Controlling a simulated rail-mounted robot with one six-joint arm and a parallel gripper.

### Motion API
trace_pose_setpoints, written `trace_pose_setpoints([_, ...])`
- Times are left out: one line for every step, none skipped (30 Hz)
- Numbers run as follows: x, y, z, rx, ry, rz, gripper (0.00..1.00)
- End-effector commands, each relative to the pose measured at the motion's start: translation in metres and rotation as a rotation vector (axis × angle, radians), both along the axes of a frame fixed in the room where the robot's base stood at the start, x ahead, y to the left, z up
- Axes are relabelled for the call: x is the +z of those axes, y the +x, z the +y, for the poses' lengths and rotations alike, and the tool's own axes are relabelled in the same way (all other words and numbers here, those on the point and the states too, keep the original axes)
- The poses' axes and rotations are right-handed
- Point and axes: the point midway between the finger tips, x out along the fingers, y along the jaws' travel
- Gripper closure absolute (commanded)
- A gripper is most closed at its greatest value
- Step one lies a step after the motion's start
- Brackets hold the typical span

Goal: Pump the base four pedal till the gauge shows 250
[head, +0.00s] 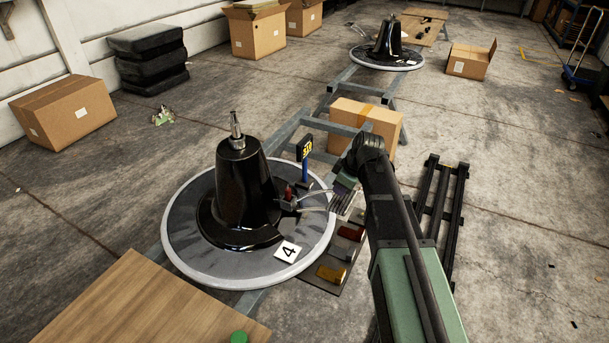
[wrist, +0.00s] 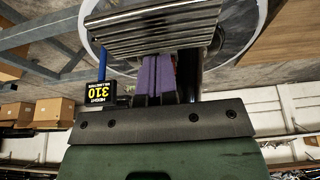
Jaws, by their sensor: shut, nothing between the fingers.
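The base with the white label 4 (head: 288,251) is a black cone on a round grey disc with a pale rim (head: 190,270). Its foot pedal, a ribbed metal plate (head: 341,204), sticks out to the right on thin metal rods; it fills the top middle of the wrist view (wrist: 155,30). My gripper (head: 343,186) is at the pedal, with its purple fingers (wrist: 168,75) together and empty. I cannot tell whether they touch the plate. The gauge (head: 305,148) is a black display on a blue post; it appears to read 310 in the wrist view (wrist: 100,94).
A dark strip beside the disc holds red (head: 351,233) and yellow (head: 332,273) pieces close below the pedal. A cardboard box (head: 365,128) stands behind, and a black rack (head: 441,205) lies to the right. A wooden top (head: 150,305) is at front left.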

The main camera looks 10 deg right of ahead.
Motion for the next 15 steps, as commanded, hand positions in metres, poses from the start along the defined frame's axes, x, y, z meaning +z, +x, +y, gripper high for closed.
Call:
trace_pose_setpoints([-0.004, -0.001, -0.001, 0.0, 0.0, 0.0, 1.0])
trace_pose_setpoints([-0.005, -0.001, -0.001, 0.0, 0.0, 0.0, 1.0])
trace_pose_setpoints([-0.007, -0.001, -0.002, 0.0, 0.0, 0.0, 1.0])
trace_pose_setpoints([-0.008, -0.001, -0.002, 0.0, 0.0, 0.0, 1.0])
trace_pose_setpoints([-0.009, -0.002, -0.002, 0.0, 0.0, 0.0, 1.0])
trace_pose_setpoints([-0.01, -0.002, -0.003, 0.0, 0.0, 0.0, 1.0])
trace_pose_setpoints([-0.012, -0.002, -0.003, 0.0, 0.0, 0.0, 1.0])
trace_pose_setpoints([-0.013, -0.003, -0.004, 0.0, 0.0, 0.0, 1.0])
trace_pose_setpoints([-0.014, -0.003, -0.004, 0.0, 0.0, 0.0, 1.0])
trace_pose_setpoints([-0.015, -0.003, -0.005, 0.0, 0.0, 0.0, 1.0])
trace_pose_setpoints([-0.016, -0.003, -0.005, 0.0, 0.0, 0.0, 1.0])
trace_pose_setpoints([-0.018, -0.004, -0.006, 0.0, 0.0, 0.0, 1.0])
trace_pose_setpoints([-0.019, -0.004, -0.006, 0.0, 0.0, 0.0, 1.0])
trace_pose_setpoints([-0.02, -0.004, -0.006, 0.0, 0.0, 0.0, 1.0])
trace_pose_setpoints([-0.021, -0.005, -0.007, 0.0, 0.0, 0.0, 1.0])
